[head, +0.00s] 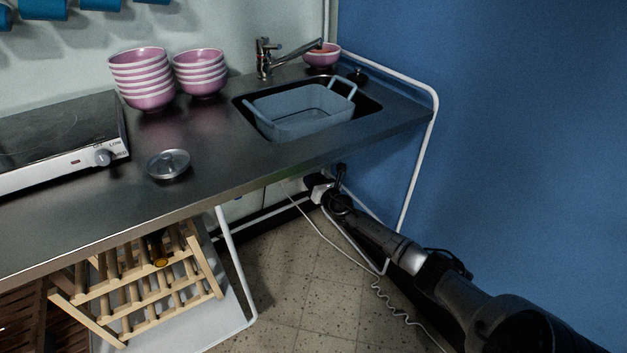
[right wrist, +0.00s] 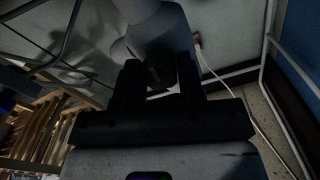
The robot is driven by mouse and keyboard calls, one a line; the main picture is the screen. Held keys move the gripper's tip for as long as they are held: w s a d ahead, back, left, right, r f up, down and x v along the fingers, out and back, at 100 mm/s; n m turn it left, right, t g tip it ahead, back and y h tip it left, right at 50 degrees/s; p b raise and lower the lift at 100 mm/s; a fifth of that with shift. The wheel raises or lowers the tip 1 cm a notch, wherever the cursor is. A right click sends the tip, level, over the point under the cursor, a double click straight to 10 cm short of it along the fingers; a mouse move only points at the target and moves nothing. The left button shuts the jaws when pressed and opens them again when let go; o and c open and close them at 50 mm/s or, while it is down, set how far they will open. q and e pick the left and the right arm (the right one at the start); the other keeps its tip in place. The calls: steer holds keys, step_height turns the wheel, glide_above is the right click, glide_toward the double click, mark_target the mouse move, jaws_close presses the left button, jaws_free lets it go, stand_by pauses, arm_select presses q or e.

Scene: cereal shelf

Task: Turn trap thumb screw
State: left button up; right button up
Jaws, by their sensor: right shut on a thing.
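The pale trap (head: 317,190) shows in the head view under the counter below the sink, partly hidden by my right gripper (head: 334,186). In the right wrist view the trap (right wrist: 150,25) is a pale rounded body just beyond the fingertips. My right gripper (right wrist: 158,76) reaches it from below. Its two dark fingers are shut on a small part at the trap, apparently the thumb screw (right wrist: 157,74); that part is dark and mostly hidden. Which way the screw is turned cannot be told. My left gripper is not in view.
The steel counter (head: 225,160) carries a sink with a blue-grey basin (head: 300,112), stacked pink bowls (head: 143,80), a lid (head: 168,164) and a hob (head: 60,140). A white frame leg (head: 412,185), a cable (head: 350,245) and a wooden rack (head: 150,275) stand near the gripper's space.

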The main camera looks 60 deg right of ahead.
steer(key=shift+n, duration=0.5)
steer(key=o, duration=0.9)
steer(key=shift+s, duration=0.1)
steer(key=p+v, duration=0.5)
steer(key=v, duration=0.8)
steer(key=shift+s+a, duration=0.2)
steer(key=shift+s, duration=0.1)
